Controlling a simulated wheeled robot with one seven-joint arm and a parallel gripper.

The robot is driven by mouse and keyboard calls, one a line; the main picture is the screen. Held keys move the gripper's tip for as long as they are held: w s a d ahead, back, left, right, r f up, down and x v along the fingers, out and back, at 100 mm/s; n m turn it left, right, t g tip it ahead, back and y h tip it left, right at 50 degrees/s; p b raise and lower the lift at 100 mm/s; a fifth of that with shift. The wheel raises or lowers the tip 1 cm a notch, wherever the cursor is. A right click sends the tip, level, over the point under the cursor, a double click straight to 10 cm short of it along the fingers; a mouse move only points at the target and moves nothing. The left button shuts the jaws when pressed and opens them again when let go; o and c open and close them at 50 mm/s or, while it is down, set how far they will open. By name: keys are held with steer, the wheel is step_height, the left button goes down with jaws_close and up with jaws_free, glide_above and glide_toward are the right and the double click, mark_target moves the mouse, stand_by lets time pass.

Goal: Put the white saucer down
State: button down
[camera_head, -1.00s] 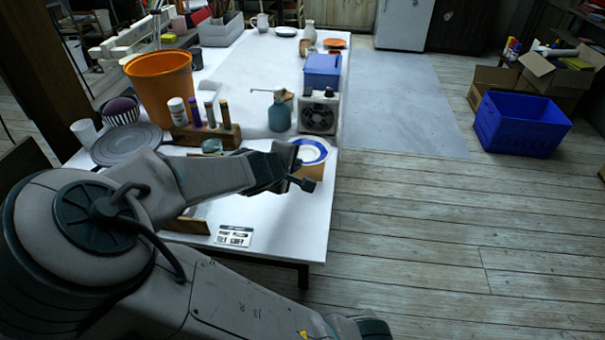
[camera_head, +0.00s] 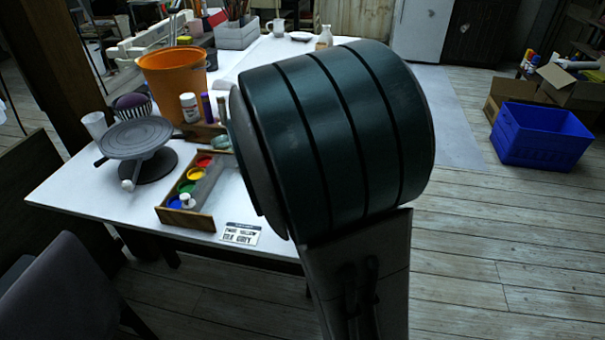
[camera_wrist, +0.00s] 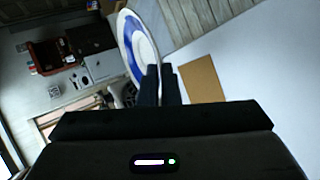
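The white saucer (camera_wrist: 138,40), with a blue ring, shows in the wrist view at the tips of my gripper (camera_wrist: 160,70). Its face looks steeply tilted, and its rim runs in between the two close-set fingers. My gripper looks shut on that rim. In the head view my dark arm link covers the right part of the table, and both saucer and gripper are hidden behind it. A flat brown square (camera_wrist: 202,80) lies bare on a white surface in the wrist view, to the right of the fingers and apart from the saucer.
The white table (camera_head: 75,185) holds an orange bucket (camera_head: 172,80), a grey turntable (camera_head: 137,138), a wooden paint tray (camera_head: 168,215) and a printed card (camera_head: 240,234). A blue crate (camera_head: 540,138) stands on the floor at right. A grey chair (camera_head: 70,290) is at front left.

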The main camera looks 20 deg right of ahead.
steer(key=w+a+f, duration=0.2)
steer(key=w+a+f+b, duration=0.1)
steer(key=w+a+f, duration=0.1)
steer(key=w, duration=0.1)
steer(key=w+a+f, duration=0.2)
steer(key=w, duration=0.1)
steer(key=shift+a+f+b, duration=0.1)
steer(key=shift+b, duration=0.2)
steer(key=shift+f+b, duration=0.55)
steer(key=shift+f, duration=1.4)
steer(key=shift+f, duration=0.15)
steer(key=c, duration=1.9)
jaws_free()
steer(key=shift+c, duration=0.2)
